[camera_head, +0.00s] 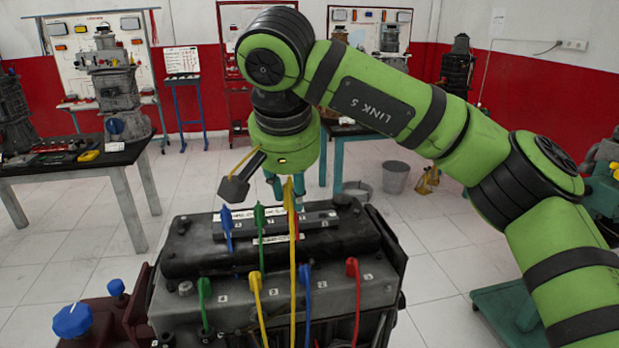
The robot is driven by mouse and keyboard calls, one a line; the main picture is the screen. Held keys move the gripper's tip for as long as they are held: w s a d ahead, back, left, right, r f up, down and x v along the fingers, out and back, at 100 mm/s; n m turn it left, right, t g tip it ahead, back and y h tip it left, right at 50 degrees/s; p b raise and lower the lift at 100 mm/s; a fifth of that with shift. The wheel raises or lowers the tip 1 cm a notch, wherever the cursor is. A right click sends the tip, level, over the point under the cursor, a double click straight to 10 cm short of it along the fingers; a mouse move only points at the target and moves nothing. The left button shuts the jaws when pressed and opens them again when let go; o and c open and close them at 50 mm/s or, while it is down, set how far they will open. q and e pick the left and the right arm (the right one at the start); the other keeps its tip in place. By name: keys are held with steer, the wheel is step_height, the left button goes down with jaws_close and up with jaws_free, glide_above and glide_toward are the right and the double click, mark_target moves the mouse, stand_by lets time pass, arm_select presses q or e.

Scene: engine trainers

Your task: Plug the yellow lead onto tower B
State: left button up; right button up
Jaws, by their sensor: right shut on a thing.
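My right gripper (284,188) hangs fingers-down above the back of the engine (235,262), shut on the yellow lead (293,262). The lead's upper end is at the fingertips and partly hidden by them. Its cable runs down in front of the engine and out of the bottom of the view. Below the fingers, a red plug (297,224) is partly hidden behind this cable. To the left on the upper part stand a blue plug (227,222) and a green plug (259,214). Tower letters are too small to read. My left gripper is not in view.
Along the engine's front ledge stand a green plug (204,289), a yellow one (256,284), a blue one (307,279) and a red one (352,268). A blue knob (72,320) stands at the lower left. A workbench (100,158) is farther back left. A grey bucket (396,177) is behind.

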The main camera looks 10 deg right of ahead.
steer(key=s+a+p, duration=0.3)
steer(key=a+p, duration=0.1)
steer(key=a, duration=0.7)
steer(key=s+a+p, duration=0.3)
steer(key=a+p, duration=0.2)
steer(key=a, duration=0.6)
steer(key=shift+p, duration=0.3)
steer(key=shift+w+f, duration=0.1)
steer(key=shift+f, duration=0.05)
steer(key=shift+a+f+b, duration=0.1)
steer(key=shift+f+b, duration=4.05)
steer(key=shift+f, duration=1.2)
steer(key=shift+y+b, duration=0.3)
steer(key=shift+y, duration=0.1)
steer(key=shift+f, duration=0.2)
